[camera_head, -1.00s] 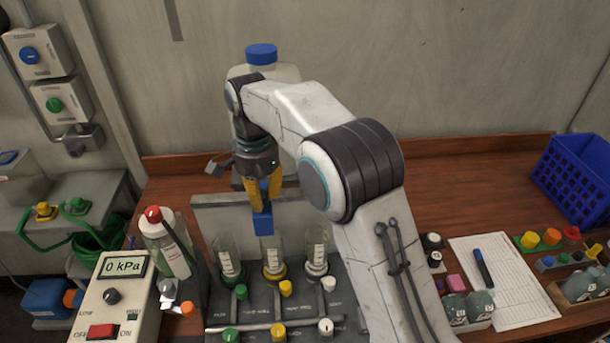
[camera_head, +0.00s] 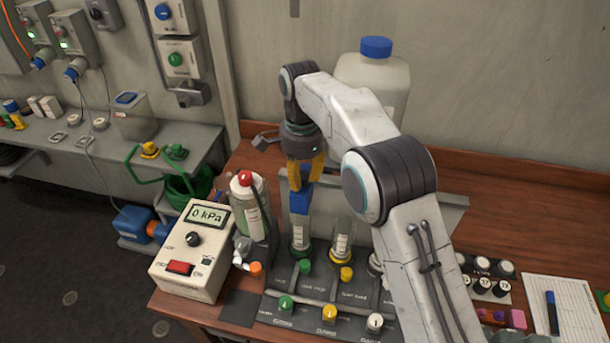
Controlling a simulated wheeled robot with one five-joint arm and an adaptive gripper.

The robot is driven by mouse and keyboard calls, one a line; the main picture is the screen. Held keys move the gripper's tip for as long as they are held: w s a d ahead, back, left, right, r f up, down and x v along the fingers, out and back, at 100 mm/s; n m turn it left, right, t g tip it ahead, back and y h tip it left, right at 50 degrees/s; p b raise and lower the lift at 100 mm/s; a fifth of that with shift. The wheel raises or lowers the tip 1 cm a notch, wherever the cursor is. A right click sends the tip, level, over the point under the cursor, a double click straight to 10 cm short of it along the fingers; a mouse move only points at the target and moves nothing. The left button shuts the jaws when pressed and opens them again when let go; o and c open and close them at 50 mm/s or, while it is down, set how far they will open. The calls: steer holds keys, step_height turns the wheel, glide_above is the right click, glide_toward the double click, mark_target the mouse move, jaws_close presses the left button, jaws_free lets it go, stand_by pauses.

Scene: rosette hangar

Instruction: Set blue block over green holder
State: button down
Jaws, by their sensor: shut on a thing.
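My gripper (camera_head: 305,180) has yellow fingers, which point down and are shut on the blue block (camera_head: 299,203). The block hangs upright below the fingers. In the picture it is in line with the top of the green holder (camera_head: 300,251), a clear tube with a green ring at its base. The block's lower end meets the tube's upper part in the picture. I cannot tell whether they touch or how deep the block is. The yellow-ringed holder (camera_head: 341,252) stands just right. A third holder is mostly hidden behind my arm.
A bottle with a red cap (camera_head: 249,205) stands close left of the holders, beside a pressure box (camera_head: 192,250) reading 0 kPa. A large jug with a blue cap (camera_head: 376,75) stands behind. Coloured knobs (camera_head: 329,313) line the panel front. Paper with a marker (camera_head: 565,310) lies right.

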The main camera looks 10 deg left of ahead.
steer(key=shift+a+f, duration=0.1)
steer(key=shift+f, duration=0.05)
steer(key=c, duration=0.9)
jaws_free()
steer(key=shift+a, duration=0.15)
steer(key=shift+r, duration=3.75)
steer(key=shift+r, duration=0.1)
